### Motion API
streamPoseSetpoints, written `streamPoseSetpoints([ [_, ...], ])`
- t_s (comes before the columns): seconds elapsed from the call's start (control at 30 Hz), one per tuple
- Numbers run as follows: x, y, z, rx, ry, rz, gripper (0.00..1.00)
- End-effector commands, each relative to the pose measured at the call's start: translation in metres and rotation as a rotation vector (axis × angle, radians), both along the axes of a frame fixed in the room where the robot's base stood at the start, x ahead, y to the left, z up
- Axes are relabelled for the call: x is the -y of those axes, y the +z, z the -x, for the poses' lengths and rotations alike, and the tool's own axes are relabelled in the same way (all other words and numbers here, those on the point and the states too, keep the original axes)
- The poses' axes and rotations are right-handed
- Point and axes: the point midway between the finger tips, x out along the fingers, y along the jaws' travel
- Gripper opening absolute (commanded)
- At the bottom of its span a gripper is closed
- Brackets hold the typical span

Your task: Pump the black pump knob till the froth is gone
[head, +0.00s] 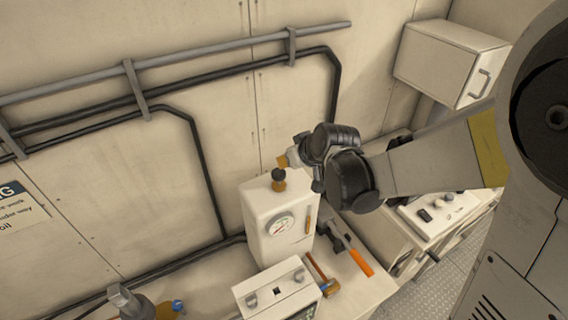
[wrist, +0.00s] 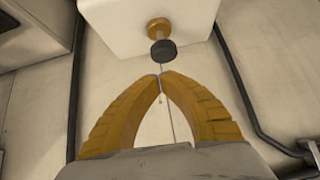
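The black pump knob (head: 278,174) stands on a brass collar (head: 279,186) on top of a white box-shaped unit (head: 262,204). In the wrist view the knob (wrist: 163,52) shows just beyond my fingertips, with the brass collar (wrist: 158,29) behind it. My gripper (head: 283,162) is just above the knob in the head view. Its yellow fingers (wrist: 162,76) meet at the tips with nothing between them. I cannot tell whether they touch the knob. The unit's front has a round gauge (head: 280,224) and a narrow amber strip (head: 308,225). Froth cannot be made out.
An orange-handled tool (head: 360,262) and a wooden-handled hammer (head: 323,276) lie right of the unit. A white switch box (head: 277,293) stands in front. Dark pipes (head: 205,165) run along the wall at left. A wall cabinet (head: 447,63) hangs at upper right.

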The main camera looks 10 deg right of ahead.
Motion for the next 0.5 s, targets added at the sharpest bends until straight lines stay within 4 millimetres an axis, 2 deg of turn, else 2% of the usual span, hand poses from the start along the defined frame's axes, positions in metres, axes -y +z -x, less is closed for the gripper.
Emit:
streamPoseSetpoints([
  [0.2,0.013,0.032,0.028,0.000,-0.001,0.000,0.00],
  [0.5,0.020,0.050,0.043,0.000,-0.001,-0.001,0.00],
])
